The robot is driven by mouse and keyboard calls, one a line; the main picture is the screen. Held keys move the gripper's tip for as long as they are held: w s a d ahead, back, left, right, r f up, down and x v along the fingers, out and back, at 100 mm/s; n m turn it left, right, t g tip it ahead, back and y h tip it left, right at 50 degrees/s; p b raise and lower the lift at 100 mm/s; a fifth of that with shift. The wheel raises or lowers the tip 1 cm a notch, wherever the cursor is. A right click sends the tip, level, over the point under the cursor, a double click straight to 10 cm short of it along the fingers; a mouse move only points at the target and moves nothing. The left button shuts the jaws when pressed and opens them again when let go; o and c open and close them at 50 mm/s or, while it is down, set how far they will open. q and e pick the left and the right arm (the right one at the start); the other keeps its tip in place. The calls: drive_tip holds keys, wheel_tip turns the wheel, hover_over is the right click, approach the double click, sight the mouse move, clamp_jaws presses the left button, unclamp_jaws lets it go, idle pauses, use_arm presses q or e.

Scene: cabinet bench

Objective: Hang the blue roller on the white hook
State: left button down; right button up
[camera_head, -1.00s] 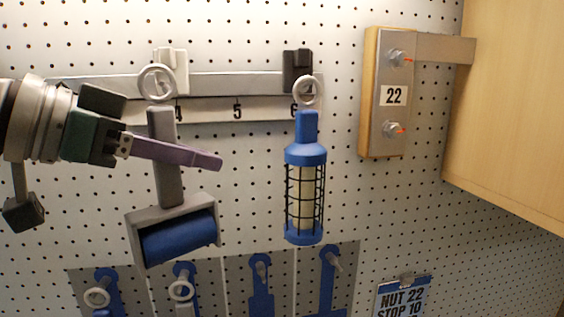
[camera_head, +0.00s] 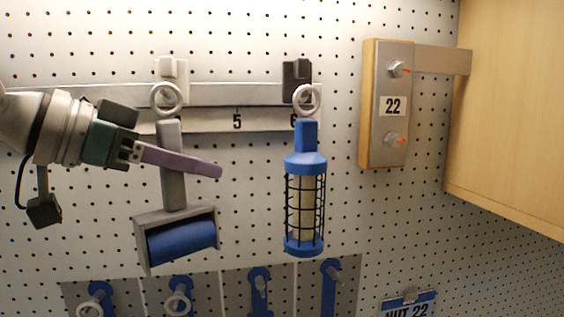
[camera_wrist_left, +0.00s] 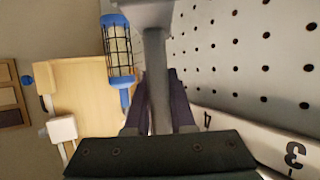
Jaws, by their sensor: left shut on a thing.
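The blue roller (camera_head: 181,242) has a grey frame, a grey handle and a light ring at its top. My left gripper (camera_head: 215,170) is shut on the roller's grey handle; in the left wrist view the purple fingers (camera_wrist_left: 158,100) lie on both sides of the handle (camera_wrist_left: 155,70). The roller hangs nearly upright. The white hook (camera_head: 172,72) is on the rail, and the ring (camera_head: 167,98) overlaps its lower part in the head view. I cannot tell whether the ring is around the hook's peg. My right gripper is not in view.
A blue caged lamp (camera_head: 304,205) hangs by a ring at the black hook (camera_head: 297,75), right of the roller. A block labelled 22 (camera_head: 385,105) and a wooden cabinet (camera_head: 510,110) stand farther right. Several blue tools hang on a grey panel (camera_head: 215,290) below.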

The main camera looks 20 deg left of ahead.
use_arm(q)
drive_tip(key=c, duration=0.7)
unclamp_jaws()
drive_tip(key=shift+s, duration=0.1)
drive_tip(key=shift+s+a+b, duration=0.3)
drive_tip(key=shift+s+b, duration=0.05)
drive_tip(key=shift+b, duration=0.2)
drive_tip(key=shift+b+v, duration=2.65)
drive_tip(key=shift+v, duration=1.9)
